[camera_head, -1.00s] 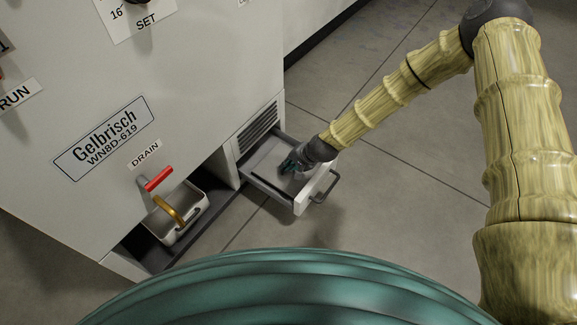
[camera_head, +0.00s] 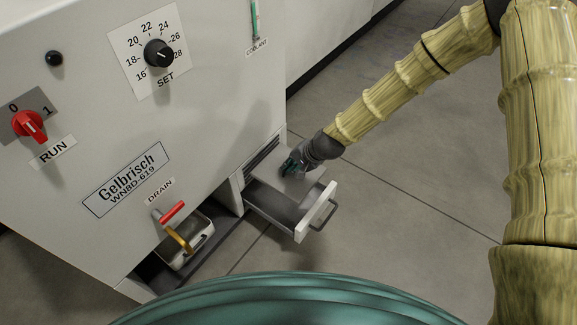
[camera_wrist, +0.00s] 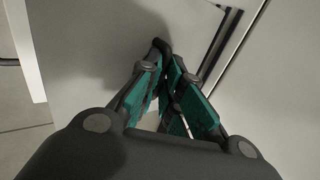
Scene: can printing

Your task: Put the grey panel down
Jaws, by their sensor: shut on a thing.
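The grey panel (camera_head: 270,172) is a flat plate held above the rear part of the open drawer (camera_head: 325,207), close to the machine's side. My gripper (camera_head: 291,167) is shut on the panel, with its teal fingers on the upper face. In the wrist view the fingers of my gripper (camera_wrist: 172,90) meet over a broad grey surface, and the exact grip point is hidden between them. The panel hides the back of the drawer and part of the vent.
The grey machine (camera_head: 215,110) stands at left with a red run switch (camera_head: 30,126) and a set dial (camera_head: 158,53). A drain tray (camera_head: 195,250) sits under a red-handled tap (camera_head: 172,212). The floor (camera_head: 400,190) right of the drawer is clear.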

